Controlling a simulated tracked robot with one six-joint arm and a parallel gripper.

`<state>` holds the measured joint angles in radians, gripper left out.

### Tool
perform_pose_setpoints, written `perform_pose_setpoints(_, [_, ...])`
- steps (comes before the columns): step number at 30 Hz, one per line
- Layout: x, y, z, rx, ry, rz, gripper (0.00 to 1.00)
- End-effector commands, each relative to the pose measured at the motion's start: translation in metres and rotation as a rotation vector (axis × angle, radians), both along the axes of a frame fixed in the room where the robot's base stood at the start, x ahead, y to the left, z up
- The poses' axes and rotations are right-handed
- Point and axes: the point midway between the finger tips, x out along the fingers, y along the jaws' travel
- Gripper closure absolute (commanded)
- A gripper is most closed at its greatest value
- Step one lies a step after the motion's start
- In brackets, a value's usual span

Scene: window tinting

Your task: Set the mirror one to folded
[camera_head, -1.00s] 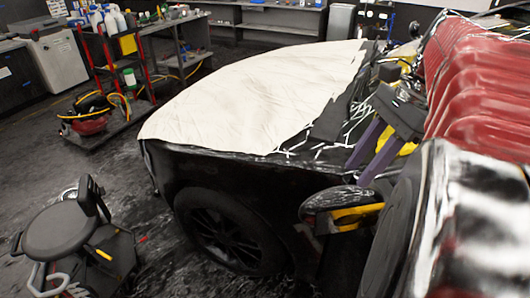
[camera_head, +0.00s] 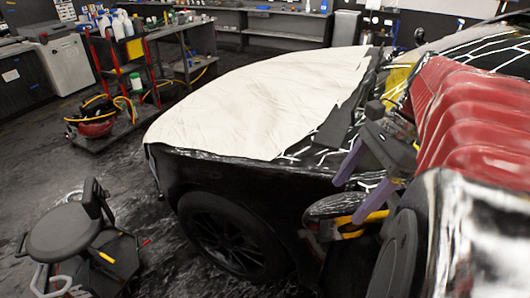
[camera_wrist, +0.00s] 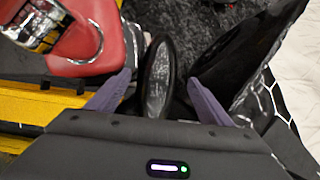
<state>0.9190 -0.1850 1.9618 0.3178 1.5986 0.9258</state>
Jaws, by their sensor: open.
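Mirror one is the glossy black side mirror (camera_head: 325,208) on the near side of the black car, above and behind the front wheel. My gripper (camera_head: 345,203) has two purple fingers, spread open, and reaches down to it in the head view. In the wrist view the mirror (camera_wrist: 158,85) shows as a narrow dark oval between the open fingertips of my gripper (camera_wrist: 160,76), with a gap on both sides. I cannot tell whether the mirror is folded, and its mount is partly hidden.
A white cover (camera_head: 260,100) lies over the car's hood. A black stool (camera_head: 65,232) stands on the floor at left. A red-framed cart (camera_head: 120,85) and workbenches stand behind. The floor between stool and car is mostly clear.

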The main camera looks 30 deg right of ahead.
Motion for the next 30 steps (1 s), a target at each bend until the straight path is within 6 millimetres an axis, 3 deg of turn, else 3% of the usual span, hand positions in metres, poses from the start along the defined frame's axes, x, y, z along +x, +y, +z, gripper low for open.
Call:
perform_pose_setpoints(15, [0.008,0.027,-0.069,0.001,0.001,-0.001,0.27])
perform_pose_setpoints(28, [0.009,0.030,-0.078,0.000,0.000,-0.002,0.27])
perform_pose_setpoints(30, [0.009,0.030,-0.077,0.000,0.000,-0.002,0.31])
